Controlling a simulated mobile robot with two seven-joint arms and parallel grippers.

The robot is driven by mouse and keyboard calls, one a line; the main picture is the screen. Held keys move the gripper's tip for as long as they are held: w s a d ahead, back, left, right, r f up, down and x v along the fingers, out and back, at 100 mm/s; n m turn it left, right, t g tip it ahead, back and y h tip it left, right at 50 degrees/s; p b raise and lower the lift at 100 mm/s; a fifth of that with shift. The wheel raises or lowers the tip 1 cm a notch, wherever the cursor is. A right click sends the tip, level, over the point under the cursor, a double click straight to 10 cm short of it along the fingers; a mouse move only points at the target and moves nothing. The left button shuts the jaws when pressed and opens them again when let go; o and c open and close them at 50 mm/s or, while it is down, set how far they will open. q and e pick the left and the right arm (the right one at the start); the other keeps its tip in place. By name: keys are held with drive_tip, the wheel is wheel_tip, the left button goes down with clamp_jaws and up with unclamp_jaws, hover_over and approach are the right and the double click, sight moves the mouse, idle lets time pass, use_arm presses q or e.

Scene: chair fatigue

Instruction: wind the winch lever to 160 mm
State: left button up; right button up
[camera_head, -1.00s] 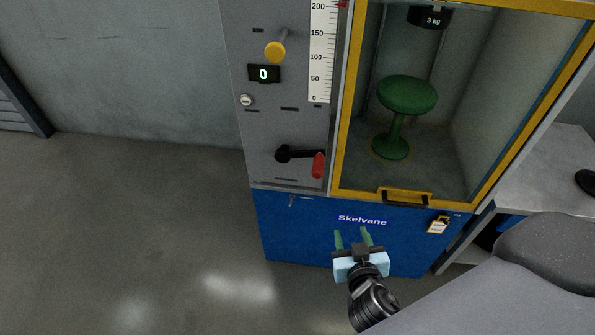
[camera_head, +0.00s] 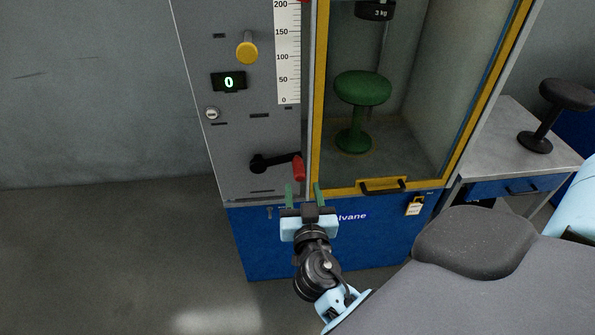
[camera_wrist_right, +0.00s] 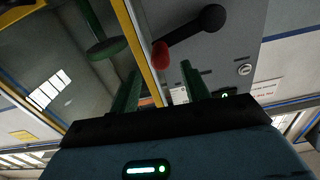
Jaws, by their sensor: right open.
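The winch lever is a black crank arm (camera_head: 276,162) with a red handle (camera_head: 299,168) on the grey panel of the test cabinet, its handle pointing to the right. It also shows in the right wrist view, with the red handle (camera_wrist_right: 160,55) beyond and between the fingers. My right gripper (camera_head: 304,194) is open and empty, just below the red handle and apart from it. The height scale (camera_head: 287,60) reads from 0 to 200 in the part seen. The display (camera_head: 228,82) shows 0. My left gripper is not in view.
Right of the panel, a yellow-framed window (camera_head: 311,120) encloses a green stool (camera_head: 358,115) beneath a black 3 kg weight (camera_head: 376,11). A bench with a dark stool (camera_head: 540,130) stands right.

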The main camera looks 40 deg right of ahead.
sight(300, 179)
drive_tip(key=shift+p+x, duration=0.8)
drive_tip(key=shift+x, duration=2.75)
clamp_jaws()
